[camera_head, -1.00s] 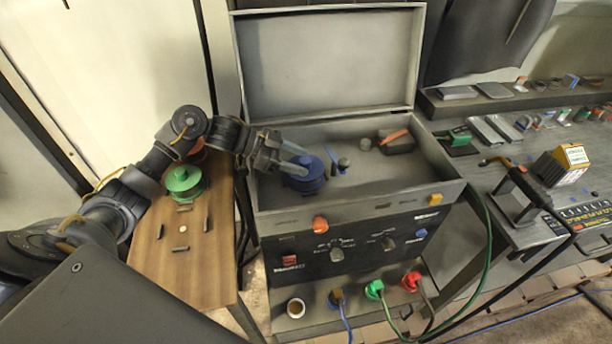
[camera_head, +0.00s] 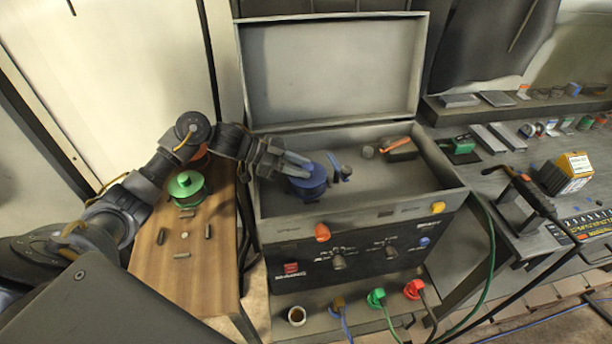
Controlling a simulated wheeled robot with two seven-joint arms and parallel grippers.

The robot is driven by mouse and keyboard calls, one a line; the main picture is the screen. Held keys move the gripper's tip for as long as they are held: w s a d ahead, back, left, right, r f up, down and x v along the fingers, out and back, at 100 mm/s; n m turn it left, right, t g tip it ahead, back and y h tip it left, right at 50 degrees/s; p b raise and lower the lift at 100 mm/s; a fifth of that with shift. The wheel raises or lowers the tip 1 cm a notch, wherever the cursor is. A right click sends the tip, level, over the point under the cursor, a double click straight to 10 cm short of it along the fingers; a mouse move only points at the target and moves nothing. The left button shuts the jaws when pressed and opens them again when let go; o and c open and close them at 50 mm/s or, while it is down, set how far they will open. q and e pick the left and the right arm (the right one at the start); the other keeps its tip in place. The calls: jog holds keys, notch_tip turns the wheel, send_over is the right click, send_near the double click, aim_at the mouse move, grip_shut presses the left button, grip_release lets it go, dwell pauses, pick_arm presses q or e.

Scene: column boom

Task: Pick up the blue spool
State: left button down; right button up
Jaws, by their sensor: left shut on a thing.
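The blue spool (camera_head: 309,186) stands in the open tray on top of the grey machine box, at the tray's left side. My left gripper (camera_head: 298,166) reaches in from the left over the tray's left wall. Its fingers are shut on the upper part of the spool and hide some of its top. I cannot tell whether the spool touches the tray floor. My right gripper is not in view.
The tray (camera_head: 400,207) has low walls and a raised lid (camera_head: 331,70) behind. A small blue-handled item (camera_head: 345,172) lies just right of the spool. A green spool (camera_head: 186,186) stands on the wooden bench (camera_head: 212,268) at left. A yellow box (camera_head: 566,173) is at right.

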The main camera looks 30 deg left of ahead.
pick_arm(q)
jog(key=shift+r, duration=0.2)
jog(key=shift+r+b, duration=0.3)
jog(key=shift+r, duration=0.25)
notch_tip(320, 180, up, 2)
jog(key=shift+d+r+b, duration=0.1)
jog(key=shift+b, duration=0.25)
jog(key=s+d+r, duration=0.9)
jog(key=shift+s+d+r+b, duration=0.25)
jog(key=shift+s+d+b, duration=0.1)
jog(key=shift+s+d, duration=0.05)
